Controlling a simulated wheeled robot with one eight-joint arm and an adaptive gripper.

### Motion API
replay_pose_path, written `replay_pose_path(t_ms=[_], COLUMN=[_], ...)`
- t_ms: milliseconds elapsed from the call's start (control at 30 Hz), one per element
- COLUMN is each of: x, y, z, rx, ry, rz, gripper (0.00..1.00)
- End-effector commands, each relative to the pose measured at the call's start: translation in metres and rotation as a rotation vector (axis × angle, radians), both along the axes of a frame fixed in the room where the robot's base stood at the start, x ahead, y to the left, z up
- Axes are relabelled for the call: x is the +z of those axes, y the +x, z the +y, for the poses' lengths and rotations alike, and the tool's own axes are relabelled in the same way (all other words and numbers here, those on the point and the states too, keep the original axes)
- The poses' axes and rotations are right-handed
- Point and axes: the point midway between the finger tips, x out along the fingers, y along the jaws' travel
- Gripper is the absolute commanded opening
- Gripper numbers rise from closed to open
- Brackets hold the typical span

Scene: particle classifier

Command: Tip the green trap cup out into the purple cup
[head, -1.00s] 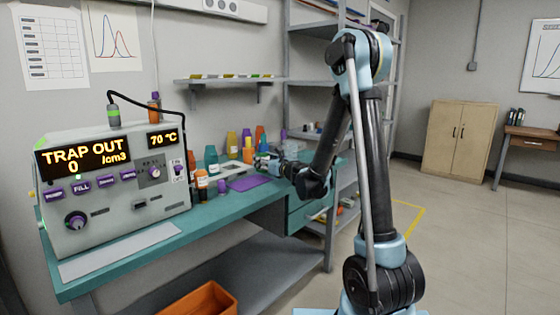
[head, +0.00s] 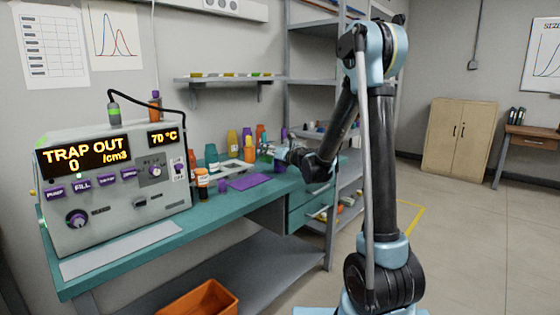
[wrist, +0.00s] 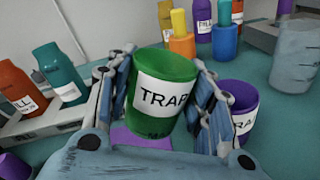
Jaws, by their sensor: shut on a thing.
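The green trap cup (wrist: 162,100), with a white label reading "TRAP", is in the wrist view between the fingers of my gripper (wrist: 155,85). My gripper is shut on its sides. The cup's mouth faces up and it leans a little in the picture; its contents cannot be made out. The purple cup (wrist: 238,110), with a white label, stands on the bench just right of the right finger, its mouth open upward. A purple mat (wrist: 140,138) lies below the green cup. In the head view my gripper (head: 268,150) is small above the bench, and the held cup is hard to make out.
A teal bottle (wrist: 62,75) and an orange-red bottle (wrist: 20,88) stand in a rack at left. A grey translucent vessel (wrist: 295,55) is at right. The classifier box (head: 115,185) reads "TRAP OUT 0 /cm3".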

Motion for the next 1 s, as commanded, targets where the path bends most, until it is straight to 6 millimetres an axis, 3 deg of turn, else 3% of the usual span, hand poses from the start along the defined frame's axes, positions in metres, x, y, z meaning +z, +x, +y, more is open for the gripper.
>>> replay_pose_path(t_ms=[400,1000], x=[0.013,0.019], y=[0.017,0.02], z=[-0.015,-0.018], rx=[-0.004,-0.004], ry=[0.128,0.225], rz=[0.164,0.29], gripper=[0.23,0.23])
